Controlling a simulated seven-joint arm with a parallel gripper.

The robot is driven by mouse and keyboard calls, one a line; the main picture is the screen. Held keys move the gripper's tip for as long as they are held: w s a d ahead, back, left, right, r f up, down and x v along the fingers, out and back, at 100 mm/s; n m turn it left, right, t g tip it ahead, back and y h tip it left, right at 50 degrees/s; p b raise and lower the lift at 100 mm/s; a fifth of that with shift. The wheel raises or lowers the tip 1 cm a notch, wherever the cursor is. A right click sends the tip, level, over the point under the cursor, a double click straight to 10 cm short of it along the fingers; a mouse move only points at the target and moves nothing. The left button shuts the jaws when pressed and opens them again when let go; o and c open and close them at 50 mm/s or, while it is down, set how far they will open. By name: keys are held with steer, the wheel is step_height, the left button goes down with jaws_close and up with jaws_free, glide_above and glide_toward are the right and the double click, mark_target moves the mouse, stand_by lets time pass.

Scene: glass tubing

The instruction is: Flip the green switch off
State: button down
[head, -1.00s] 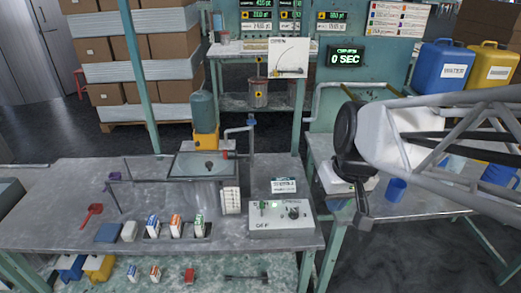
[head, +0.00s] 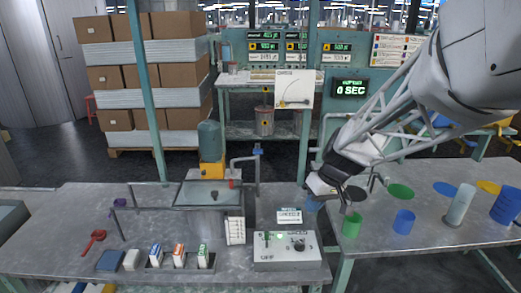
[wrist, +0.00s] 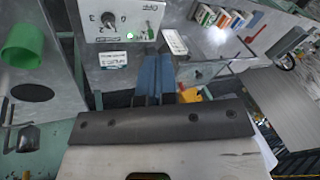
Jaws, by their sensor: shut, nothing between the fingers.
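The white control box (head: 287,252) sits at the right front of the left bench. Its small green switch (head: 266,238) is on the left of its face, and a dark knob (head: 298,245) is on the right. The box also shows upside down in the wrist view (wrist: 120,12), with a lit green lamp (wrist: 130,36) and the green switch (wrist: 148,30) near its edge. My gripper (head: 311,204) is above and behind the box's right side, apart from it. Its blue fingers (wrist: 155,78) are together and empty in the wrist view. The switch's exact tilt is too small to tell.
A small label stand (head: 289,216) is just behind the box. A pipe with a blue valve (head: 257,151) rises behind the bench. The space above the box is clear.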

mark_target(267, 239)
steer(key=w+f+n+y, duration=0.3)
steer(key=w+f, duration=1.5)
steer(key=f, duration=0.1)
steer(key=shift+w+d+f, duration=0.25)
steer(key=shift+d+f, duration=0.15)
steer(key=shift+d, duration=0.05)
steer(key=shift+f, duration=0.1)
steer(key=x, duration=1)
steer(key=shift+s+a+r, duration=0.15)
steer(key=shift+s+a, duration=0.1)
steer(key=shift+a, duration=0.2)
steer(key=shift+s+a+r, duration=0.15)
steer(key=shift+s+a, duration=0.15)
steer(key=shift+a, duration=0.15)
steer(key=shift+s+a+r, duration=0.2)
steer(key=shift+s+a, duration=0.3)
steer(key=shift+a, duration=0.3)
